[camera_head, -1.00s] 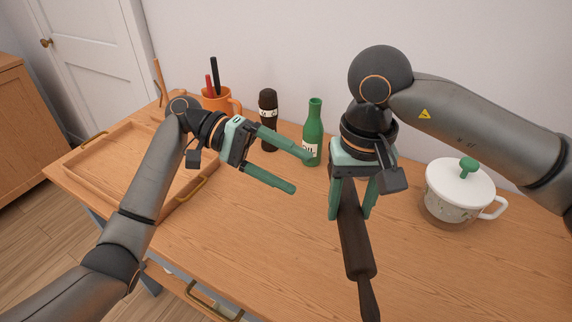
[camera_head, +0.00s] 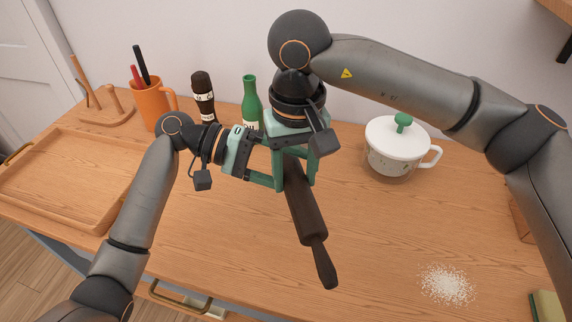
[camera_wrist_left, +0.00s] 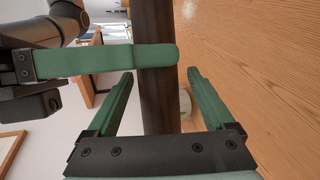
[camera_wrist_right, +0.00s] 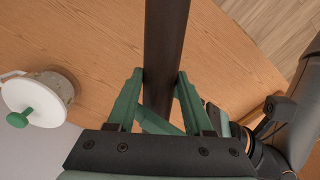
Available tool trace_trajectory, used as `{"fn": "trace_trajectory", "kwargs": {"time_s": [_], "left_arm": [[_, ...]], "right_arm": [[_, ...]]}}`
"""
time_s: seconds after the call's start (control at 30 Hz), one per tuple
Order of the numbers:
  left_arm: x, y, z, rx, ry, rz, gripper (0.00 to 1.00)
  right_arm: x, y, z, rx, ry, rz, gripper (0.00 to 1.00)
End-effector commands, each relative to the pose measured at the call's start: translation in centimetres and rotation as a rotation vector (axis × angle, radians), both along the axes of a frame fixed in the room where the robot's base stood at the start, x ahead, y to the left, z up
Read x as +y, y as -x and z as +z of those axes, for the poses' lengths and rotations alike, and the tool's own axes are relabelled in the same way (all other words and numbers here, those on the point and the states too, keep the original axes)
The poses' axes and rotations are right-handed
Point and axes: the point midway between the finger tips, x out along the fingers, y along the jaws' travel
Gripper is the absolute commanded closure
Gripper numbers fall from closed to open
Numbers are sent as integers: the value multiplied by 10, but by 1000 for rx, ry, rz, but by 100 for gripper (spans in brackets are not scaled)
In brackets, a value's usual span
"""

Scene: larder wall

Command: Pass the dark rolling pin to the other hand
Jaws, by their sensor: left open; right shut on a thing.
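The dark rolling pin (camera_head: 308,218) hangs over the table, slanting toward the front, with one handle at its near end. My right gripper (camera_head: 297,178) is shut on its far part; in the right wrist view the pin (camera_wrist_right: 165,50) passes between the right fingertips (camera_wrist_right: 162,76). My left gripper (camera_head: 280,165) comes in from the left, beside the right one, and is open. In the left wrist view the pin (camera_wrist_left: 155,100) stands between the spread left fingers (camera_wrist_left: 160,75), and a finger of my right gripper crosses it. The left fingers' exact contact with the pin is unclear.
A wooden tray (camera_head: 110,221) lies left. An orange mug (camera_head: 150,104), a dark bottle (camera_head: 203,98) and a green bottle (camera_head: 250,100) stand behind my arms. A white lidded pot (camera_head: 392,155) stands right, and white grains (camera_head: 447,285) lie front right. The front middle is clear.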

Motion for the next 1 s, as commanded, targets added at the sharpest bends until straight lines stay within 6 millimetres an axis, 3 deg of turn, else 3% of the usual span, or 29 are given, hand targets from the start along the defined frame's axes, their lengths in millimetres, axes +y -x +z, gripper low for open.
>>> {"fn": "trace_trajectory", "kwargs": {"time_s": [0.13, 0.9, 1.0], "left_arm": [[0, 0, 0, 0, 0, 0, 13], [1, 0, -1, 1, -2, 1, 100], [1, 0, -1, 1, -3, 1, 100]], "right_arm": [[0, 0, 1, -1, -1, 0, 100], [0, 0, 1, -2, 0, 0, 100], [0, 0, 1, -2, 0, 0, 100]]}}
